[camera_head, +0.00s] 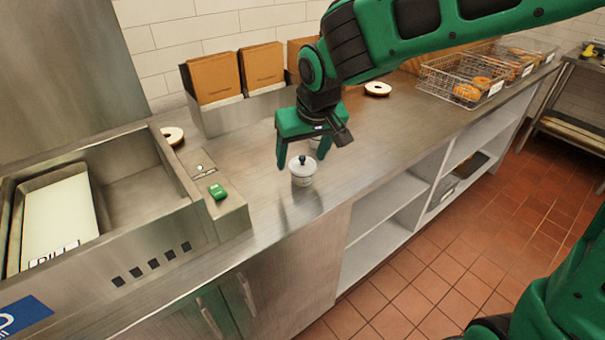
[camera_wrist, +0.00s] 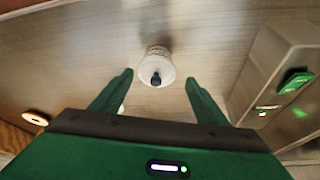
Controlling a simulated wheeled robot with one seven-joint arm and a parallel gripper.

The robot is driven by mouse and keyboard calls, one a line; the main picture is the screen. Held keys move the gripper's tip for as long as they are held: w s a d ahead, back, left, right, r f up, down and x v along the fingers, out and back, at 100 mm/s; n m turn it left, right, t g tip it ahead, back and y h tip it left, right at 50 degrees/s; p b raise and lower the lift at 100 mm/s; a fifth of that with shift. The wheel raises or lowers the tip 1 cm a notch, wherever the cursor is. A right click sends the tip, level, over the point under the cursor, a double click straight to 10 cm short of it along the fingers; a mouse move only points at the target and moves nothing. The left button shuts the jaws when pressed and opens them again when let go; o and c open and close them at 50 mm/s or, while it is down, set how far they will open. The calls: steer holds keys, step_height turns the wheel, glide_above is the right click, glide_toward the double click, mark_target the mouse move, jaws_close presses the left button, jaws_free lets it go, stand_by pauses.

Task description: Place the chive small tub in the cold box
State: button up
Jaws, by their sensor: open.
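A small white tub (camera_head: 303,174) with a dark knob on its lid stands upright on the steel counter; its label is too small to read. In the wrist view the tub (camera_wrist: 158,66) lies just beyond and between my fingertips. A steel unit (camera_head: 150,236) with open wells at the left may be the cold box. One well holds a pale tray (camera_head: 58,220) with a label that seems to read DILL.
Another whitish item (camera_head: 315,142) is partly hidden behind my gripper. A green switch (camera_head: 217,191) sits on the unit's right end. The counter's front is clear.

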mark_target(302, 156)
steer(key=shift+d+x, duration=0.15)
steer(key=shift+x, duration=1.2)
steer(key=shift+d+x, duration=0.15)
steer(key=shift+x, duration=1.2)
steer(key=shift+w, duration=0.2)
steer(key=shift+c, duration=0.4)
steer(key=shift+r, duration=0.1)
steer(key=c, duration=1)
steer(key=shift+c, duration=0.2)
steer(key=shift+r, duration=0.65)
step_height(302, 156, up, 3)
steer(key=shift+f, duration=0.15)
steer(key=s+a+r, duration=0.7)
steer(key=s+a, duration=0.1)
steer(key=shift+s, duration=0.25)
